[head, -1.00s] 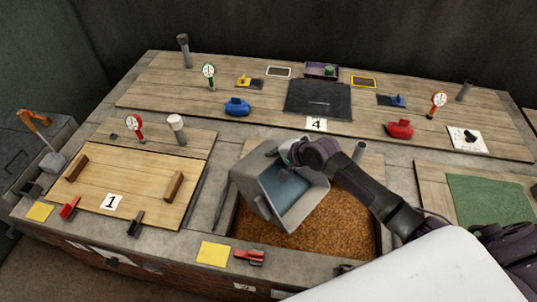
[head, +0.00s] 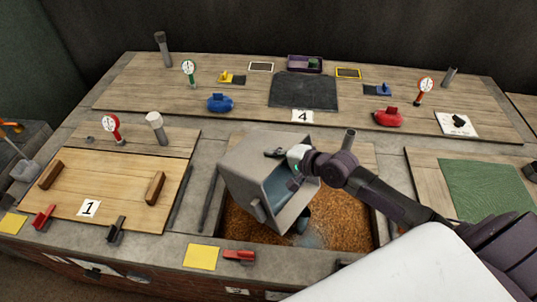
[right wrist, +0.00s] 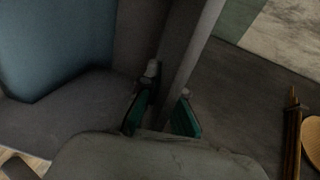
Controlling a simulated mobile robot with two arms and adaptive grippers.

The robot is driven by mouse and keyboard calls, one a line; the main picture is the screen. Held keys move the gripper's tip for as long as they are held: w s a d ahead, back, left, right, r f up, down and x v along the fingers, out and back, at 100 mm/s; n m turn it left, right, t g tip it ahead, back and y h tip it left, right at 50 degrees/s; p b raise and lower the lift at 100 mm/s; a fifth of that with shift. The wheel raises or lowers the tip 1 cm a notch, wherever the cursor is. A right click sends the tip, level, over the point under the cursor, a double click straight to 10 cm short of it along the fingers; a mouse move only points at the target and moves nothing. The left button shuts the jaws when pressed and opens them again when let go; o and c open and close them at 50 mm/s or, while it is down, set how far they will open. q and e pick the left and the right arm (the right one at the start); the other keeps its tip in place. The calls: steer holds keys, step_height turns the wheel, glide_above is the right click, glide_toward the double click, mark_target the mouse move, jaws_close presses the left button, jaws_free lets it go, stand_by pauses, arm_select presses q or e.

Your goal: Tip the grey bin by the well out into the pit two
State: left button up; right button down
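The grey bin (head: 245,165) is tipped steeply over the open pit (head: 345,225), its mouth facing right and down. The pit holds brown grain. Bluish content shows inside the bin, and a dark blue mass with a pale blue patch shows below its lower lip, over the grain. My right gripper (head: 299,160) is at the bin's upper rim. In the right wrist view its green-padded fingers (right wrist: 163,112) stand on either side of a grey edge of the bin. My left gripper is not in view.
A wooden lid marked 1 (head: 115,190) covers the left bay. A yellow card (head: 201,257) and a red clamp (head: 239,256) lie on the front ledge. A green mat (head: 490,190) lies to the right. Gauges and blue and red fittings stand on the back boards.

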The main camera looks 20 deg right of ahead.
steer(key=shift+s+d+t+y+b, duration=0.2)
steer(key=shift+s+d+t+b, duration=0.3)
steer(key=shift+b, duration=0.4)
steer(key=shift+s+d+t+y+b, duration=0.2)
steer(key=shift+s+t+b, duration=0.1)
steer(key=shift+s+b, duration=0.45)
steer(key=b, duration=0.1)
steer(key=s+b, duration=0.1)
steer(key=b, duration=0.1)
steer(key=shift+s+d+t, duration=0.3)
steer(key=shift+d+t, duration=0.1)
